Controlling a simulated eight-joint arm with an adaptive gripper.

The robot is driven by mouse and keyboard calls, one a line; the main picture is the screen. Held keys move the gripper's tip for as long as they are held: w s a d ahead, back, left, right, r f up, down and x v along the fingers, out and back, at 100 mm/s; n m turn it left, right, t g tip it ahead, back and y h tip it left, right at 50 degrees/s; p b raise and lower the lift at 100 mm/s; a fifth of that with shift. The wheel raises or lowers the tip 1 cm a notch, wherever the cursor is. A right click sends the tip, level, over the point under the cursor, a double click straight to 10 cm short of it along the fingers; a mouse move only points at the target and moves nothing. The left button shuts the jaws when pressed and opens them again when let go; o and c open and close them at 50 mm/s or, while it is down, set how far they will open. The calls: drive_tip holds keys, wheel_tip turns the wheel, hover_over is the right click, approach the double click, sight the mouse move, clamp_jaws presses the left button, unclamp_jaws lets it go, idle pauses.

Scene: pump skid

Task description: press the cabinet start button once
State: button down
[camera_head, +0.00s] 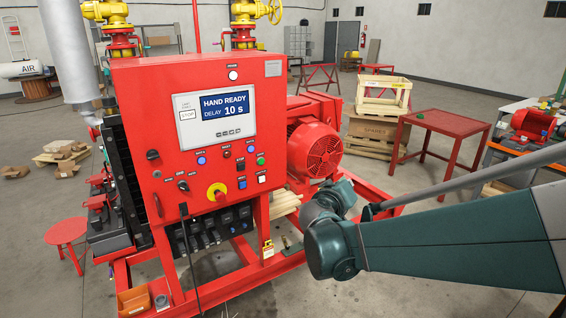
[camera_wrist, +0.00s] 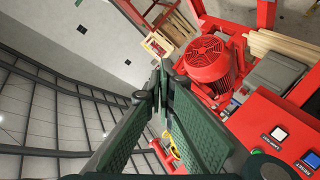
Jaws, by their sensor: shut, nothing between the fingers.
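The red control cabinet (camera_head: 168,120) stands left of centre in the head view, with its front in sight. A green button (camera_head: 261,160) sits at the right of its button rows; its label is too small to read. In the wrist view the edge of the cabinet panel (camera_wrist: 258,120) shows at lower right, with a white button (camera_wrist: 278,134) and a blue button (camera_wrist: 312,160).
A yellow-and-red stop knob (camera_head: 217,192) is low on the panel. The screen (camera_head: 222,106) reads HAND READY, DELAY 10 s. A red motor (camera_head: 314,150) stands behind the cabinet's right side. A red table (camera_head: 446,121) is further back. Floor before the cabinet's right side looks free.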

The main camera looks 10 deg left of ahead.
sight(261, 162)
drive_tip(key=w+a+f+n+t+y, duration=0.1)
drive_tip(key=w+a+n+t, duration=0.1)
drive_tip(key=a, duration=0.9)
drive_tip(key=w+a+f+n+t+y, duration=0.2)
drive_tip(key=a, duration=1)
drive_tip(key=shift+f+y, duration=0.3)
drive_tip(key=shift+a, duration=0.1)
drive_tip(key=shift+w+a, duration=3.1)
drive_tip(key=shift+a, duration=0.05)
